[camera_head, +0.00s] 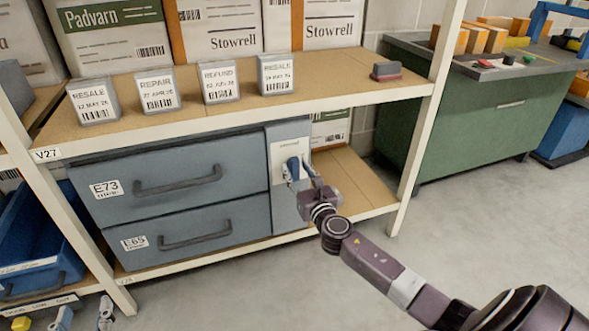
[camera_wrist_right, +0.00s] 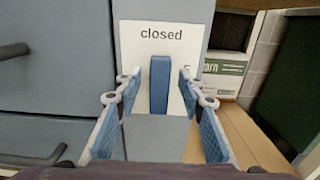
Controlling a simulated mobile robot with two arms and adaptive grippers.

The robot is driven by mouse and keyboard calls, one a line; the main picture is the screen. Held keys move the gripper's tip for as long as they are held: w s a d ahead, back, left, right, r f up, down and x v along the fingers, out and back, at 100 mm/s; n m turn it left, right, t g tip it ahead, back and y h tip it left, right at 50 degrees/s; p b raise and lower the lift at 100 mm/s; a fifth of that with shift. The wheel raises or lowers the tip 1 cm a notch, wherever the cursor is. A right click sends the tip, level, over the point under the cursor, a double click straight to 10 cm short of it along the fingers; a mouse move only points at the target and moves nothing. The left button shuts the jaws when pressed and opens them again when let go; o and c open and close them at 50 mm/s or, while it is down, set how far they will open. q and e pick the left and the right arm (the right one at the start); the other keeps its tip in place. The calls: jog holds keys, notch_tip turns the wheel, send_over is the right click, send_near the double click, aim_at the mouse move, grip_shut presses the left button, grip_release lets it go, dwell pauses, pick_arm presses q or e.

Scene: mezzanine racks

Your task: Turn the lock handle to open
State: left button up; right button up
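The lock handle is a blue upright bar (camera_wrist_right: 159,85) on a pale plate (camera_wrist_right: 129,40) marked "closed". In the head view the handle (camera_head: 293,169) is on the narrow grey panel (camera_head: 288,213) right of two drawers. My right gripper (camera_wrist_right: 158,78) is open, with one blue-padded finger on each side of the handle and a visible gap on both sides. In the head view my right gripper (camera_head: 301,172) partly covers the plate. My left gripper (camera_head: 84,313) is at the bottom left edge, its two fingers apart; nothing shows between them.
Two grey-blue drawers, E73 (camera_head: 230,160) and E65 (camera_head: 245,215), have protruding bar handles. A white rack post (camera_head: 425,130) stands to the right. A blue bin (camera_head: 30,240) is at left.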

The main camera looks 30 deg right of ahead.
jog(key=shift+x, duration=1.2)
pick_arm(q)
jog(key=r, duration=0.1)
jog(key=r+t, duration=0.1)
jog(key=r, duration=0.1)
jog(key=shift+w+d+h, duration=0.2)
jog(key=shift+d+h, duration=0.05)
jog(key=shift+h, duration=0.05)
pick_arm(e)
jog(key=shift+c, duration=0.2)
grip_shut()
